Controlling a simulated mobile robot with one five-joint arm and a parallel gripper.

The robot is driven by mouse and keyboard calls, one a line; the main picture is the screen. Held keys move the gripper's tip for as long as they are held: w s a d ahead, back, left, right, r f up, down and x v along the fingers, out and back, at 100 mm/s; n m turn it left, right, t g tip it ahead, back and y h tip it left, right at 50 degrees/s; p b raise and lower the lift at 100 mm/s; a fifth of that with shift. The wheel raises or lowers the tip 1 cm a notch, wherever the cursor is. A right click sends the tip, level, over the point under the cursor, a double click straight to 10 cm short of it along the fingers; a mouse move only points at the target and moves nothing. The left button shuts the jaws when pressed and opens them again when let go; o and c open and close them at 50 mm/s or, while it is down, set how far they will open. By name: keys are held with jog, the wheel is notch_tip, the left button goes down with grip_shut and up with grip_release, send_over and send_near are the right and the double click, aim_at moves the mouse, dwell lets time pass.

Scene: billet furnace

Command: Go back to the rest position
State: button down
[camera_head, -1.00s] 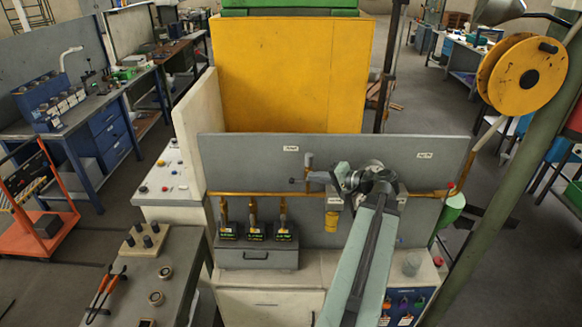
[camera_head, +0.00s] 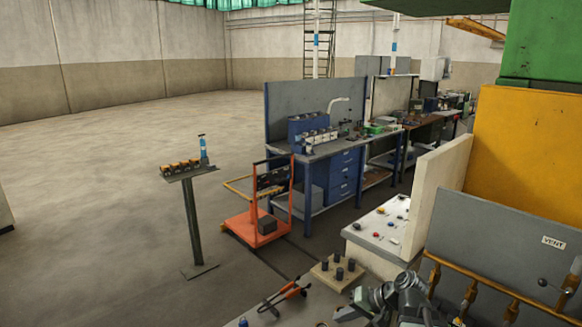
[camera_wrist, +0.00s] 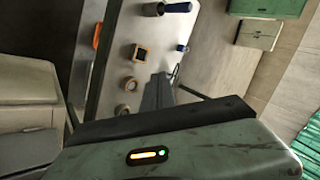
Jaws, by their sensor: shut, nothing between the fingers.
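My gripper (camera_wrist: 158,92) is shut and empty in the wrist view, pointing over a grey bench top (camera_wrist: 150,40). In the head view my folded arm shows at the bottom, right of centre, in front of the white control panel (camera_head: 385,228). The fingertips are hard to make out there. I cannot tell whether any part of the arm touches the bench.
A wooden block with black knobs (camera_head: 337,270) and orange-handled pliers (camera_head: 286,291) lie near the arm. A brass pipe (camera_head: 480,283) runs at right. An orange trolley (camera_head: 258,227) and a green post stand (camera_head: 193,225) stand at left. Open floor lies further left.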

jog(key=s+a+f+n+g+h+b, duration=0.2)
jog(key=s+a+f+g+h, duration=0.15)
jog(key=a+f, duration=0.4)
jog(key=s+d+f+h, duration=0.2)
jog(key=s+d+h, duration=0.1)
jog(key=d, duration=0.4)
jog(key=shift+s+d+f+h, duration=0.25)
jog(key=shift+d+h, duration=0.15)
jog(key=shift+h, duration=0.15)
jog(key=shift+g, duration=0.25)
